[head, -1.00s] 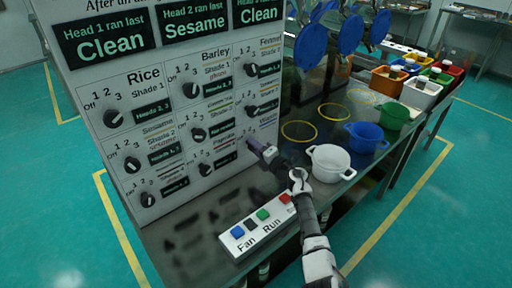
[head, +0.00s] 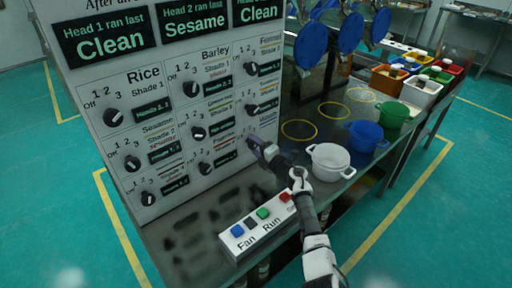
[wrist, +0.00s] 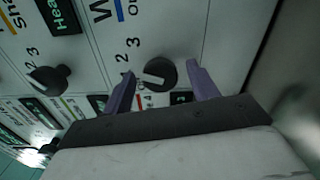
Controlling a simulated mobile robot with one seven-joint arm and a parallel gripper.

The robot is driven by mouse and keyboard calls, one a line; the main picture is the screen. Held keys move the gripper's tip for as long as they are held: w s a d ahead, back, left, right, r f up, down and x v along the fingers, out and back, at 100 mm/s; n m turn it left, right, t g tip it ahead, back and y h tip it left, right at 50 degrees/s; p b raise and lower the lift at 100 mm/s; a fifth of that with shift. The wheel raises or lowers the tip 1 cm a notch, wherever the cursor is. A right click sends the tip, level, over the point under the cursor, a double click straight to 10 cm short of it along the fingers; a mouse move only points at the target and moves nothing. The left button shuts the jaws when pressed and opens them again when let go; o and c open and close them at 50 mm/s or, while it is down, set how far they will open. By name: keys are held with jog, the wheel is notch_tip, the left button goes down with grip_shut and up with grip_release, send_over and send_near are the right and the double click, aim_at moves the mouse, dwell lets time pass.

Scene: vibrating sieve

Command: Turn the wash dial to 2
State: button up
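The white control panel (head: 215,60) carries rows of black dials with printed numbers. In the wrist view, a black round dial (wrist: 160,74) with a pale pointer bar sits beside a label beginning with "W" and a blue line. Its pointer is turned toward the left, on the side of its printed numbers; the exact setting is hard to read. My gripper (wrist: 156,82) is open, with one purple finger on each side of this dial. Contact with the dial cannot be made out. In the head view, my gripper (head: 252,147) is at the panel's lower right and hides the dial.
Another dial (wrist: 48,79) sits left of my gripper in the wrist view. A Fan/Run button box (head: 258,226) lies on the counter below my arm. A white pot (head: 329,161), blue pot (head: 366,136) and green pot (head: 394,115) stand to the right.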

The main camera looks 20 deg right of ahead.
jog(key=shift+s, duration=0.1)
jog(key=b+v, duration=0.3)
jog(key=v, duration=1)
jog(key=shift+s, duration=0.3)
jog(key=shift+d, duration=0.15)
